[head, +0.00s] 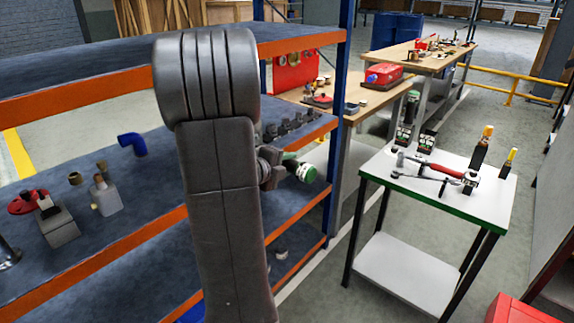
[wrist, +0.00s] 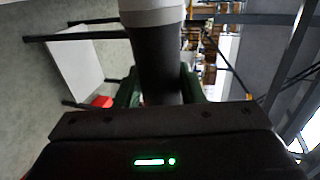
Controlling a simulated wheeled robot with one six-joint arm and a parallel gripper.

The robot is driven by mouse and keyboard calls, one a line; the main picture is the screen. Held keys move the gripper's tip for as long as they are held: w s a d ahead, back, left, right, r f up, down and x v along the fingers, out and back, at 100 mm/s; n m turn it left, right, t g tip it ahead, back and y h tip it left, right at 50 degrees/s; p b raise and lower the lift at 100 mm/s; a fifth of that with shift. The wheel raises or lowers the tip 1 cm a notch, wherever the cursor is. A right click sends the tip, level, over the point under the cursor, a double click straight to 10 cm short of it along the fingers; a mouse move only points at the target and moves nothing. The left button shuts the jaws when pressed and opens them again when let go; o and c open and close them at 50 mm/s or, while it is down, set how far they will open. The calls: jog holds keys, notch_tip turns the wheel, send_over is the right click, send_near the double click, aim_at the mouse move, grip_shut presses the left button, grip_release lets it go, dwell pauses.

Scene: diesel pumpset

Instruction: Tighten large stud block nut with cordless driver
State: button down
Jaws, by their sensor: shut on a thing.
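My gripper (wrist: 160,88) is shut on a dark grey cylindrical tool, which looks like the cordless driver (wrist: 159,55). The tool has a light grey collar, and green finger pads flank it in the wrist view. In the head view, the held tool shows as a green, white and dark piece (head: 301,171) to the right of my arm, in front of the shelf rack. My arm hides much of the gripper (head: 270,168) there. A row of dark stud-like pieces (head: 292,129) stands on the middle shelf behind the tool. I cannot tell which is the large nut.
A white-topped cart (head: 400,180) at the right carries a red-handled tool (head: 446,170) and several upright tools. The shelf rack (head: 100,258) fills the left, with a blue elbow (head: 132,144) on it. Workbenches stand behind. Grey floor lies between rack and cart.

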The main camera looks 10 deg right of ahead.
aim_at(293, 169)
jog(key=shift+w+a+r+p, duration=0.1)
jog(key=shift+w+a+p, duration=0.25)
jog(key=shift+w+a, duration=0.35)
dwell(3.1)
jog(key=shift+w+d, duration=0.1)
jog(key=shift+d, duration=0.05)
jog(key=shift+s+d+b, duration=0.3)
jog(key=shift+s+d, duration=0.55)
jog(key=shift+s, duration=0.25)
jog(key=shift+s+d+b, duration=0.25)
jog(key=shift+s+d, duration=0.55)
jog(key=shift+s, duration=0.25)
